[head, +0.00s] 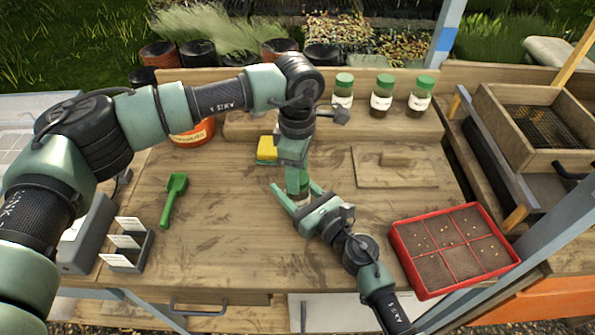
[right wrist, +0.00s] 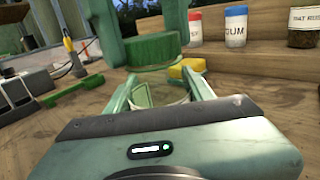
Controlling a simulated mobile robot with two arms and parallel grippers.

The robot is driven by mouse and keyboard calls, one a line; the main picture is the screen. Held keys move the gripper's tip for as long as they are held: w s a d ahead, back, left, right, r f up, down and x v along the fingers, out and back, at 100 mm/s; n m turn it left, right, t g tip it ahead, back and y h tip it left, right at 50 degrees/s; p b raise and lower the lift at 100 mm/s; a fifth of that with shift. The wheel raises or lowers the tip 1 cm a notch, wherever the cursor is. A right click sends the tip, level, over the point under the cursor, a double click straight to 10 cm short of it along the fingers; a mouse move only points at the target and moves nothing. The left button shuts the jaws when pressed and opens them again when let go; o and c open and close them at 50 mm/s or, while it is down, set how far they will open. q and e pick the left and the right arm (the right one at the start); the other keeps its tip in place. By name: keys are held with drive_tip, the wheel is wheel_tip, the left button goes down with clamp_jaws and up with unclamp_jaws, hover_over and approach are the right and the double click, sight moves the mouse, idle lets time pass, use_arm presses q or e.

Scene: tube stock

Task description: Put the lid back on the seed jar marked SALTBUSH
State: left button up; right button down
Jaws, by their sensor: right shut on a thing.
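My right gripper (head: 297,196) is shut on a clear glass jar (right wrist: 168,92) near the middle of the bench. The jar shows between its fingers in the right wrist view, and its marking cannot be read. My left gripper (head: 292,165) reaches down from above, over the jar. A round green lid (right wrist: 155,50) is between its fingers in the right wrist view, so it looks shut on the lid. The lid appears just above and beyond the jar's mouth; whether they touch cannot be told.
Green-lidded jars (head: 381,95) stand on the back step; red-lidded (right wrist: 195,27) and blue-lidded (right wrist: 235,26) jars show too. A yellow sponge (head: 267,148) is behind the grippers. A green scoop (head: 173,198) lies left, a wooden board (head: 395,178) and red seed tray (head: 407,265) right.

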use_arm(q)
drive_tip(key=o, duration=0.3)
drive_tip(key=shift+o, duration=0.2)
drive_tip(key=shift+r, duration=0.1)
wheel_tip(320, 180, up, 12)
use_arm(e)
drive_tip(key=shift+c, duration=2.4)
unclamp_jaws()
